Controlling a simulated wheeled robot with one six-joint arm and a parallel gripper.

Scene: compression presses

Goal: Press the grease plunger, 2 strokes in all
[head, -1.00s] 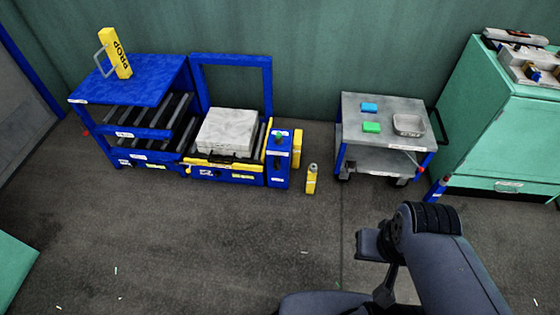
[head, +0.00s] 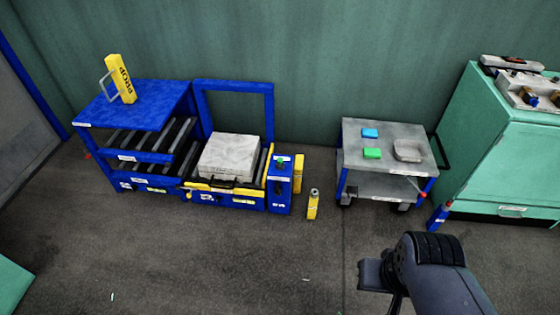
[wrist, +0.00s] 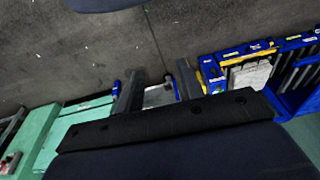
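No part is plainly recognisable as the grease plunger. A small yellow cylinder with a grey top (head: 313,203) stands upright on the floor, right of the blue post (head: 280,190). That post has a small green knob (head: 280,161) on top. I cannot tell whether either is the plunger. My gripper (wrist: 158,82) is open in the wrist view, with two dark fingers apart and nothing between them. It is well away from the post and the cylinder. In the head view my arm is at the lower right, and the fingertips are not clear.
A blue press frame (head: 233,85) with a grey block (head: 230,156) stands beside a blue roller rack (head: 130,113). A grey cart (head: 385,152) and a green cabinet (head: 500,160) are to the right. The floor (head: 220,260) in front is open.

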